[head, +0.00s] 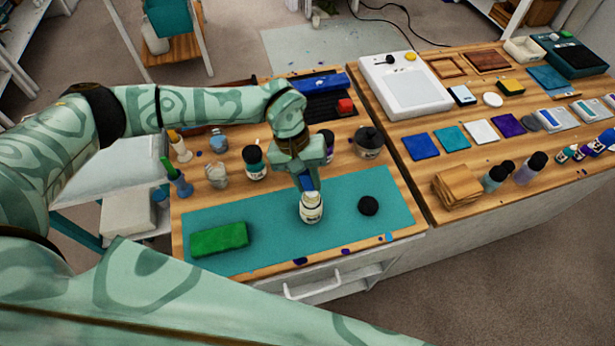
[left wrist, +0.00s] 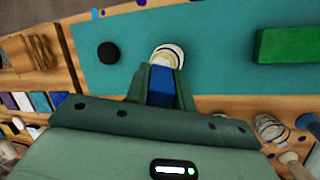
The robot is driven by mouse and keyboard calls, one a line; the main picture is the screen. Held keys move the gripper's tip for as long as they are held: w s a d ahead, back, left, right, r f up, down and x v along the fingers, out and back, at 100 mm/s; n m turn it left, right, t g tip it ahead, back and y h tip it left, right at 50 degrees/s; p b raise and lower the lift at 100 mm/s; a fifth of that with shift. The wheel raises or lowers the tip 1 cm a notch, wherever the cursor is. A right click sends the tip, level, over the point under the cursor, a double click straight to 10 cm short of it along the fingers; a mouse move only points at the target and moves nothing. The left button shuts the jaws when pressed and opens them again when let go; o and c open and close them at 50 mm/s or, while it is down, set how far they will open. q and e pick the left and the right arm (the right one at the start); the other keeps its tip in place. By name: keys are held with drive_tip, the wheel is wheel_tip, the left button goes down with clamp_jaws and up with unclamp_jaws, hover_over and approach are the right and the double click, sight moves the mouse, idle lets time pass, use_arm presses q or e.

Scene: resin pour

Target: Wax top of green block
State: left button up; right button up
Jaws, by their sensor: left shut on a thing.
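The green block (head: 219,239) lies flat on the left part of the teal mat (head: 265,220); it also shows in the left wrist view (left wrist: 288,46). A white jar (head: 311,210) stands upright on the mat, right of the block. My left gripper (head: 306,180) points down over the jar, shut on a blue piece (left wrist: 160,84). The blue piece's lower end is at the jar's mouth; I cannot tell whether it is inside. A round black lid (head: 368,206) lies on the mat right of the jar. My right gripper is not in view.
Bottles and jars stand behind the mat, including a dark-capped jar (head: 254,163) and a grey pot (head: 369,142). A second table on the right holds colour squares, bottles and a white scale (head: 405,85). The mat between block and jar is clear.

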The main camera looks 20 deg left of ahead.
sight(307, 173)
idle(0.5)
use_arm(q)
drive_tip(key=shift+s+f+b, duration=0.1)
drive_tip(key=shift+f+b, duration=0.55)
drive_tip(key=shift+f, duration=0.1)
idle(1.4)
drive_tip(key=shift+r+p, duration=2.15)
drive_tip(key=shift+r, duration=1.45)
